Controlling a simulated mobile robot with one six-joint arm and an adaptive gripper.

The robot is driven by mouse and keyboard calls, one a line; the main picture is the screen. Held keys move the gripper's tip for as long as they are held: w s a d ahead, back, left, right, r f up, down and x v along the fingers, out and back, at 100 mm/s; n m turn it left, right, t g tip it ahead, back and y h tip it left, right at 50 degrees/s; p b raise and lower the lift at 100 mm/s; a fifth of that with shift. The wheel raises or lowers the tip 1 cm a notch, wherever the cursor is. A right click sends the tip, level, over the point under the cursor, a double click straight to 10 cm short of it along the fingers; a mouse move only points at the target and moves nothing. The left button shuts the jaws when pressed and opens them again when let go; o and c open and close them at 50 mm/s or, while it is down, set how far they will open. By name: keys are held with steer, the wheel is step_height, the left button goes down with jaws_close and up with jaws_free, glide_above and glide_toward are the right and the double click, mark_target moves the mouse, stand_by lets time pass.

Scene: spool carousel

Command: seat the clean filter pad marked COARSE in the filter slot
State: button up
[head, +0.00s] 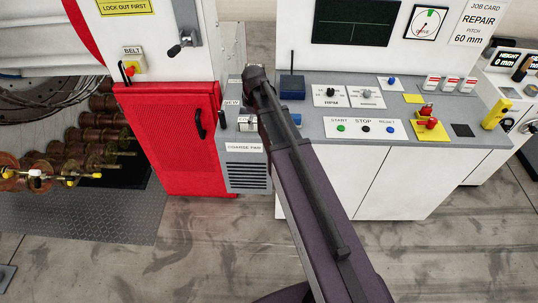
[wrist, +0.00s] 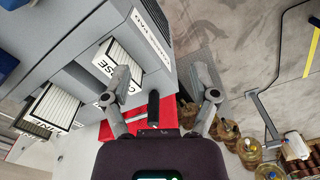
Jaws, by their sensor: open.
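The white pleated pad marked COARSE (wrist: 112,60) sits in a compartment of the grey cabinet in the wrist view. A second white pad, marked FINE (wrist: 48,108), sits in the neighbouring compartment to its left. My gripper (wrist: 160,74) is open and empty. Its left finger overlaps the right end of the COARSE pad in the picture; I cannot tell whether they touch. In the head view, my arm partly hides the grey cabinet (head: 247,186), labelled COARSE PAD above a dark louvred grille. My gripper cannot be made out there.
A red cabinet door (head: 170,135) stands left of the grey cabinet. A control desk (head: 395,120) with buttons stands to the right. Rusty spools (head: 95,140) are at the left, and spools also show at the lower right of the wrist view. Some floor in front is clear.

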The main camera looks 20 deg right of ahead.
steer(key=s+m, duration=0.8)
steer(key=s, duration=0.9)
steer(key=shift+s+m, duration=0.35)
steer(key=shift+m, duration=0.05)
steer(key=shift+f, duration=0.1)
step_height(320, 180, down, 7)
steer(key=b, duration=0.6)
steer(key=shift+r+b, duration=0.2)
steer(key=shift+b, duration=0.15)
steer(key=shift+c, duration=0.2)
steer(key=shift+c, duration=1.1)
